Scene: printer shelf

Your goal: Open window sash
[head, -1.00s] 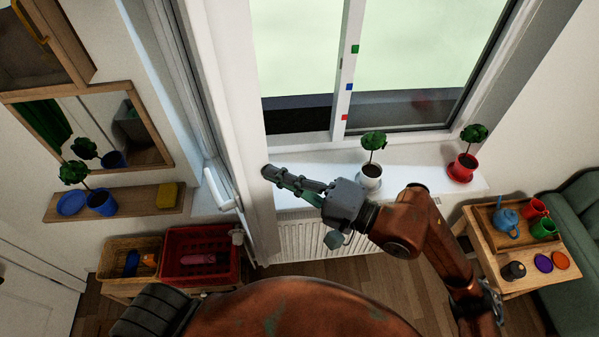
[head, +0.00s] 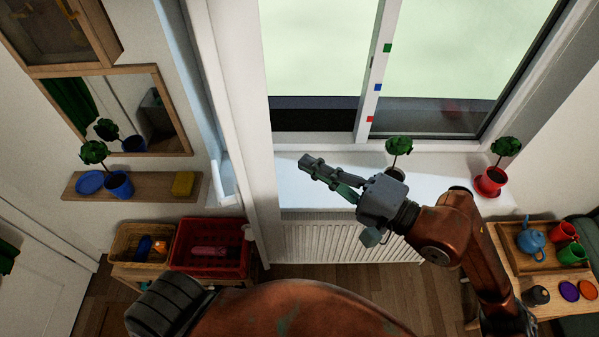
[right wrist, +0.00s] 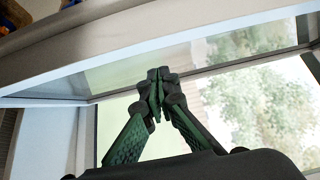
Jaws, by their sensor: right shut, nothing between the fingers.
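The white window sash (head: 237,110) stands swung inward on the left of the window in the head view, at an angle to the wall. Its white handle (head: 222,180) is on its left side. My right gripper (head: 308,164) is shut and empty, to the right of the sash over the sill, with a gap between them in the picture. In the right wrist view the shut fingers (right wrist: 155,78) lie in front of the white sash frame (right wrist: 150,42) and glass; whether they touch is unclear. My left gripper is out of view.
A potted plant (head: 399,148) stands on the sill (head: 440,168) behind my right wrist, with a red-potted plant (head: 491,180) farther right. A radiator (head: 340,243) is below. A red crate (head: 210,262) stands below the sash; a side table (head: 500,258) is at the right.

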